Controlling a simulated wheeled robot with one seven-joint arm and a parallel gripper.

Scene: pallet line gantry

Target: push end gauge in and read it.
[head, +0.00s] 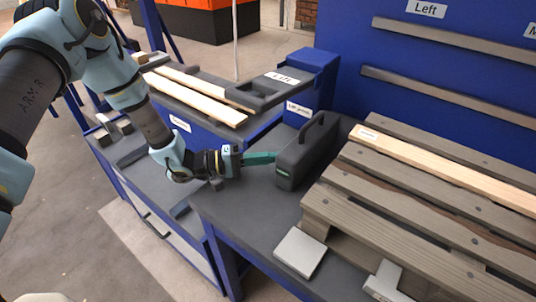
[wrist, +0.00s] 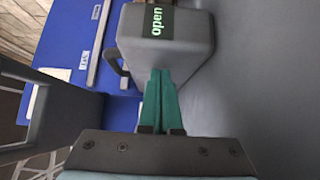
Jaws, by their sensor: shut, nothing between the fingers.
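The end gauge (head: 300,160) is a dark grey block with a handle on top, standing on the grey bench at the left end of the pallet (head: 400,185). Its small display (head: 283,172) faces my gripper; in the wrist view the display (wrist: 157,22) is green and reads "open". My gripper (head: 273,156) has teal fingers, shut together and empty. Their tips point at the gauge's near face, and in the wrist view the fingertips (wrist: 160,73) overlap the gauge body (wrist: 185,48) below the display. I cannot tell whether they touch it. The gauge's pallet side is hidden.
A pale block (head: 300,252) lies on the bench before the pallet. A blue panel (head: 345,60) with grey rails stands behind. A blue post (head: 312,75) and a rack of pale boards (head: 200,95) stand behind my gripper. Bare bench (head: 250,205) lies in front of the gauge.

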